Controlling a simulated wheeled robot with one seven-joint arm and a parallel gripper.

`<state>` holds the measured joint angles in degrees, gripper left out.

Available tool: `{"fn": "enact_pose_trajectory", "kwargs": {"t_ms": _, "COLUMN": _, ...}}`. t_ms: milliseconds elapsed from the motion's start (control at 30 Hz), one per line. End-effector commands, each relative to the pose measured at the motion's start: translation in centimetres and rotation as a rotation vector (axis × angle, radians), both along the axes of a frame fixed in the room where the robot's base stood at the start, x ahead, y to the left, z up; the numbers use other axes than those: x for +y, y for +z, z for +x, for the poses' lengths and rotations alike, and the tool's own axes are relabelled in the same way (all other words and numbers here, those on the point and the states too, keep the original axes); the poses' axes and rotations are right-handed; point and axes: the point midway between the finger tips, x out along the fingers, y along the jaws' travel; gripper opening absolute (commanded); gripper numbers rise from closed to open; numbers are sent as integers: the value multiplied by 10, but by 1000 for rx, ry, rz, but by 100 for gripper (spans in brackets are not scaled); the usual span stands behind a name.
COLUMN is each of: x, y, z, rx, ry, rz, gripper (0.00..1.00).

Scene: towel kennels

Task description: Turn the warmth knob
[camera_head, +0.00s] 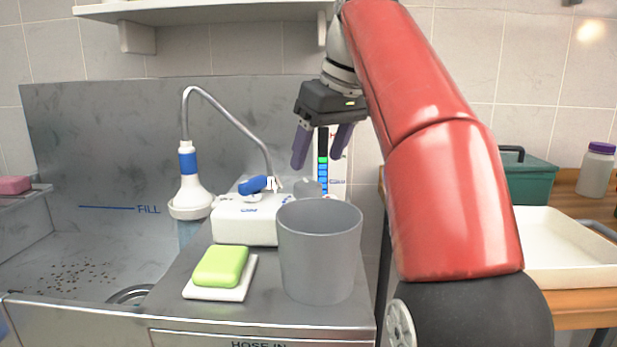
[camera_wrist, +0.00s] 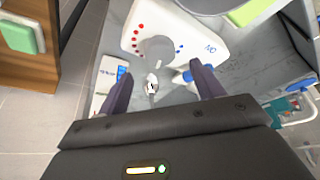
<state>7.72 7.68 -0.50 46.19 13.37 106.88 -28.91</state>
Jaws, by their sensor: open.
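The warmth knob is a round grey knob (camera_head: 308,187) on top of a white box (camera_head: 235,225). In the wrist view the knob (camera_wrist: 156,48) sits between rows of red and blue dots on the white box (camera_wrist: 190,25). My gripper (camera_head: 322,152) is open, with purple fingers pointing down above the knob. In the wrist view the gripper (camera_wrist: 163,84) has nothing between its fingers, and the knob lies beyond the fingertips. A grey cup (camera_head: 320,255) stands in front of the box and hides part of it.
A blue lever (camera_head: 257,184) and bent metal pipe (camera_head: 235,120) stand left of the knob. A vertical strip with green and blue segments (camera_head: 323,178) is behind it. A green sponge (camera_head: 220,266) lies on a white dish at the counter front. A sink (camera_head: 80,260) is left.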

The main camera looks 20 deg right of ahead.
Motion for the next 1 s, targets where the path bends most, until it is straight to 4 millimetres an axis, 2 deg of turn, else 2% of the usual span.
{"fn": "enact_pose_trajectory", "kwargs": {"t_ms": 400, "x": 10, "y": -51, "z": 18, "rx": 3, "ry": 0, "rz": -1, "gripper": 67}}
{"fn": "enact_pose_trajectory", "kwargs": {"t_ms": 767, "x": 11, "y": -57, "z": 21, "rx": 1, "ry": 0, "rz": 0, "gripper": 67}}
{"fn": "enact_pose_trajectory", "kwargs": {"t_ms": 867, "x": 11, "y": -58, "z": 21, "rx": 1, "ry": 0, "rz": 0, "gripper": 57}}
{"fn": "enact_pose_trajectory", "kwargs": {"t_ms": 1000, "x": 11, "y": -57, "z": 21, "rx": 1, "ry": 0, "rz": 0, "gripper": 39}}
